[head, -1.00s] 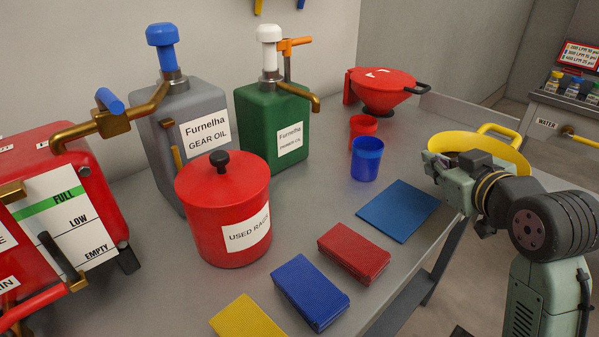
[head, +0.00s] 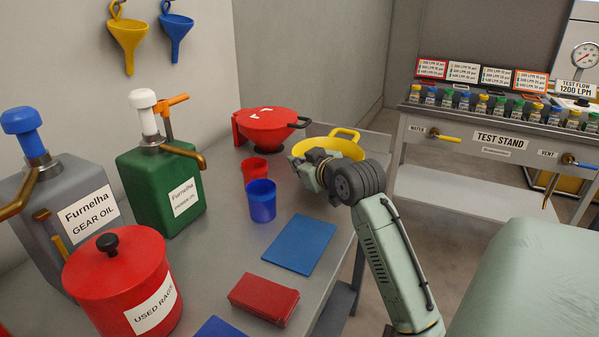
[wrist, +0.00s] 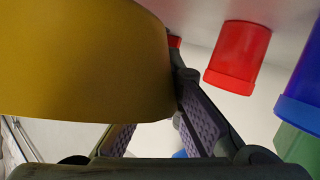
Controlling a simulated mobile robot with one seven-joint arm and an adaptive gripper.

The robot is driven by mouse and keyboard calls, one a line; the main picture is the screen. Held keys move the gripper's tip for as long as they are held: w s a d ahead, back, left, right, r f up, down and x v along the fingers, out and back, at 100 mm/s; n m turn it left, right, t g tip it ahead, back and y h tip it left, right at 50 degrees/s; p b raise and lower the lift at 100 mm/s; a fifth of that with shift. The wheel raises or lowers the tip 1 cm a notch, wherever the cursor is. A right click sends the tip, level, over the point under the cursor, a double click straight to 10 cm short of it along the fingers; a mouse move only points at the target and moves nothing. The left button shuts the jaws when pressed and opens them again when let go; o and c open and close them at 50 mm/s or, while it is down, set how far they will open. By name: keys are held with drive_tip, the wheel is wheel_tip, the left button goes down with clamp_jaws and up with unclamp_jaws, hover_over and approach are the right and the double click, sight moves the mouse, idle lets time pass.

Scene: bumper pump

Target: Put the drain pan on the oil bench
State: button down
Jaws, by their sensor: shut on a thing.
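The yellow drain pan (head: 333,149), round with a loop handle, shows in the head view at the far right part of the grey oil bench (head: 228,246). My gripper (head: 312,170) is at the pan's near side and is shut on it. In the wrist view the pan's yellow wall (wrist: 80,60) fills the upper left and hides much of the left finger. The pan appears over the bench top; I cannot tell whether it touches the surface.
A blue flat mat (head: 299,244) lies nearer. The test stand (head: 490,135) is to the right.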

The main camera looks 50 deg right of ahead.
drive_tip(key=shift+f+p, duration=0.45)
drive_tip(key=shift+f, duration=1.3)
drive_tip(key=shift+f, duration=0.1)
drive_tip(key=c, duration=1.8)
unclamp_jaws()
drive_tip(key=shift+o, duration=0.2)
drive_tip(key=b+v, duration=0.2)
drive_tip(key=v, duration=1)
drive_tip(key=shift+d, duration=0.1)
